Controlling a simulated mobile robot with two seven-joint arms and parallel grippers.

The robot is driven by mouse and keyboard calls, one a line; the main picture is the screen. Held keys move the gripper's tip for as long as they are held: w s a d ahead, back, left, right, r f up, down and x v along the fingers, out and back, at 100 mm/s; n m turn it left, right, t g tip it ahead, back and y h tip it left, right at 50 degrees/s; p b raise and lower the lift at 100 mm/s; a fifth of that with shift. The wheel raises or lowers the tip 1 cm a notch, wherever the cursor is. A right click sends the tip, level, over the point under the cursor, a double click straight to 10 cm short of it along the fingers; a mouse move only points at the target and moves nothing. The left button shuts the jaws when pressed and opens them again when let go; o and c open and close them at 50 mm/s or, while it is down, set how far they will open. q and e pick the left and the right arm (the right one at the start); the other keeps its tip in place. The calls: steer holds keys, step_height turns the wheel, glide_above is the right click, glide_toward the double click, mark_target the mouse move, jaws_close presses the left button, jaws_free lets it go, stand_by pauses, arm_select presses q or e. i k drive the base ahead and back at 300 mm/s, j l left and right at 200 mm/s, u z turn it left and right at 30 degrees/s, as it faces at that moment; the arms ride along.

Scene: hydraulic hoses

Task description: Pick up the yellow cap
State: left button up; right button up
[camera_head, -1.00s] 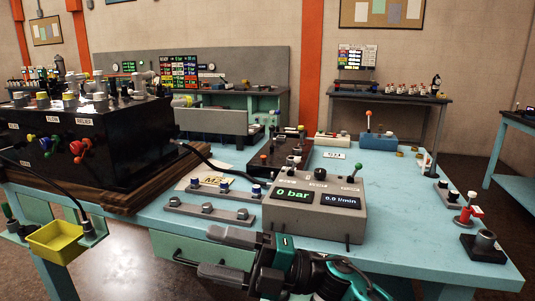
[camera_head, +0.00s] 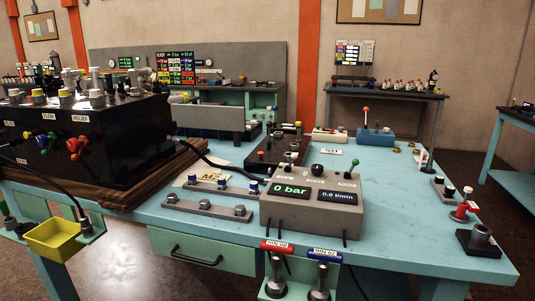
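I cannot tell for sure which piece is the yellow cap. A small yellow-topped piece (camera_head: 298,125) stands at the back of the dark block behind the pressure box. Yellowish caps (camera_head: 67,95) also sit on top of the large black manifold at the left. Small brass-yellow rings (camera_head: 397,150) lie on the teal table (camera_head: 400,215) towards its back right. Neither of my grippers shows in the head view.
A grey box (camera_head: 315,205) reading 0 bar stands mid-table. Red-tagged (camera_head: 277,246) and blue-tagged (camera_head: 324,256) hose ends hang at the front edge. A yellow tray (camera_head: 53,238) is at the left.

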mark_target(38, 92)
steer(key=i+l, duration=0.25)
steer(key=i, duration=0.2)
steer(key=u, duration=1.5)
steer(key=i+j, duration=0.15)
steer(key=j, duration=0.25)
steer(key=i+j+u, duration=0.1)
steer(key=j, duration=0.3)
steer(key=i+j, duration=0.2)
steer(key=j, duration=0.2)
steer(key=i+j, duration=0.15)
steer(key=j, duration=0.25)
steer(key=u, duration=0.05)
